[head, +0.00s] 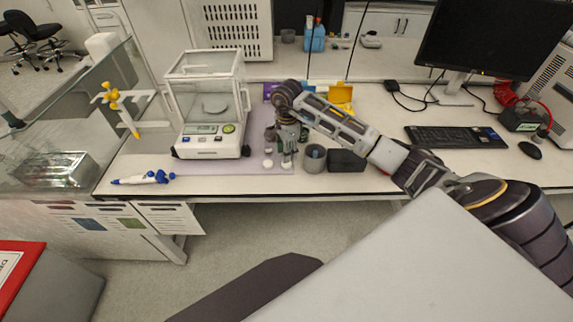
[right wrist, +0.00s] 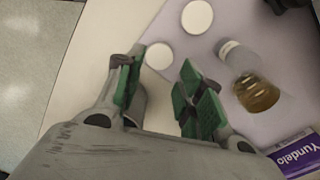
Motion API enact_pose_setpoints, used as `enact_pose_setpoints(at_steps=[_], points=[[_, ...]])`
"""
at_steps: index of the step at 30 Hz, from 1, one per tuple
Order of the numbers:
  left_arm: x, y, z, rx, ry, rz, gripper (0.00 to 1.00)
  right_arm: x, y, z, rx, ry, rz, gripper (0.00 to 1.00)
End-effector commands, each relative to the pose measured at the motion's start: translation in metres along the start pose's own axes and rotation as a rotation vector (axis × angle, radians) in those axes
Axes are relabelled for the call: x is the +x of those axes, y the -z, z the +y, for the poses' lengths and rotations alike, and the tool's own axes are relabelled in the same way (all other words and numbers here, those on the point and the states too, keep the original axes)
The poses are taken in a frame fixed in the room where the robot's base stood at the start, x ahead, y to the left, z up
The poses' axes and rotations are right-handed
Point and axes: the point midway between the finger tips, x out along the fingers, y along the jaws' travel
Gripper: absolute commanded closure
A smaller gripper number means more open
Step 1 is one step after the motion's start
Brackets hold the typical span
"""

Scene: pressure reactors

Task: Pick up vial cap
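My right gripper (head: 288,156) points down over the lilac mat (head: 200,167) on the bench, right of the balance. In the right wrist view its green-padded fingers (right wrist: 161,84) stand apart with nothing held between them. A round white vial cap (right wrist: 159,56) lies flat just beyond the gap between the fingertips. A second white cap (right wrist: 197,16) lies farther off, up and to the right. A vial with amber contents (right wrist: 246,76) is to the right of the right finger. One white cap (head: 267,163) shows left of the gripper in the head view. My left gripper is not in view.
A white balance with a glass enclosure (head: 212,112) stands left of the gripper. A grey cup (head: 314,158) and a black box (head: 346,160) are close on its right. A purple box (right wrist: 298,156) is at the wrist view's lower right. A pipette (head: 143,178) lies at the front left.

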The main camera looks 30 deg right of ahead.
Motion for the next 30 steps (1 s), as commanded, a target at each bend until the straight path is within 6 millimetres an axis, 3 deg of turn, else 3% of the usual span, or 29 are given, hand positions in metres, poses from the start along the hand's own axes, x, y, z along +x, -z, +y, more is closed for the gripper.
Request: enact_pose_setpoints(at_steps=[11, 24, 30], points=[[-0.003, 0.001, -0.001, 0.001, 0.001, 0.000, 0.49, 0.007, 0.000, 0.001, 0.000, -0.002, -0.002, 0.62], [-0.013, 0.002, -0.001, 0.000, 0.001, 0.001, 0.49, 0.046, 0.002, 0.002, 0.001, -0.002, -0.002, 0.62], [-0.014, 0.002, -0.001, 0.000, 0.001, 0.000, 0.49, 0.052, 0.003, 0.002, -0.001, 0.000, -0.001, 0.62]])
